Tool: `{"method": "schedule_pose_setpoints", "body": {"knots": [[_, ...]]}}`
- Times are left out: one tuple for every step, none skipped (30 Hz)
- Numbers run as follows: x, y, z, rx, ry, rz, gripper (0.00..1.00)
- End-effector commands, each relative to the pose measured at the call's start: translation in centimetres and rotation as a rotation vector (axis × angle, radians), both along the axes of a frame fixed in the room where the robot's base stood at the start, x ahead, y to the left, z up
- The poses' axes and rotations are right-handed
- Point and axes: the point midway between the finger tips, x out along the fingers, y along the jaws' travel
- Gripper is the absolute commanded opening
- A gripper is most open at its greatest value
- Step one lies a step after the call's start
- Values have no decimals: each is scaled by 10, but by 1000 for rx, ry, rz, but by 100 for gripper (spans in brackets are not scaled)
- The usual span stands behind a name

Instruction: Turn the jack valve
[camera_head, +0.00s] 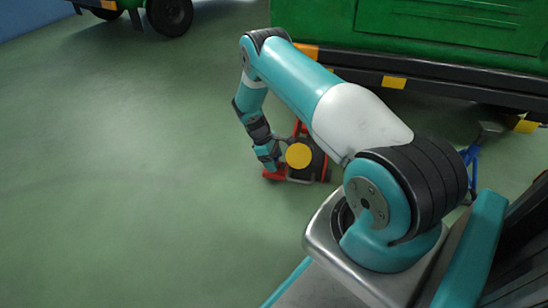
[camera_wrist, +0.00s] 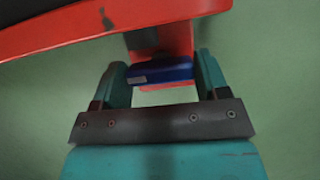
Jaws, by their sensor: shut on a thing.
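The jack (camera_head: 302,165) stands on the floor in the head view, with a red frame, a dark body and a yellow disc. Its red parts (camera_wrist: 90,27) cross the top of the wrist view. The jack valve (camera_wrist: 178,71) is a small blue block with a grey patch on its left end. My gripper (camera_wrist: 160,74) has its teal fingers on either side of this block and is shut on it. In the head view, my gripper (camera_head: 270,163) reaches down at the jack's left side. The valve cannot be made out there.
A green vehicle (camera_head: 440,35) with a black and yellow bumper stands behind the jack. A blue stand (camera_head: 472,155) is to the right, partly behind my arm. Another vehicle's wheel (camera_head: 170,14) is at the top left. The green floor on the left is clear.

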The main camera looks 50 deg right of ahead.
Motion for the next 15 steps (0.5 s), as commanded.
{"method": "schedule_pose_setpoints", "body": {"knots": [[0,0,0,-1,0,-4,44],[0,0,0,0,0,-3,44],[0,0,0,-1,-1,-3,44],[0,0,0,-1,-1,-3,44],[0,0,0,-1,-1,-3,44],[0,0,0,-1,-1,-3,44],[0,0,0,-1,-1,-3,75],[0,0,0,-1,0,-2,82],[0,0,0,-1,0,-2,91],[0,0,0,-1,0,-2,94],[0,0,0,0,0,-1,94],[0,0,0,0,0,-1,94],[0,0,0,0,0,-1,94],[0,0,0,0,0,-1,94],[0,0,0,0,0,0,94]]}}
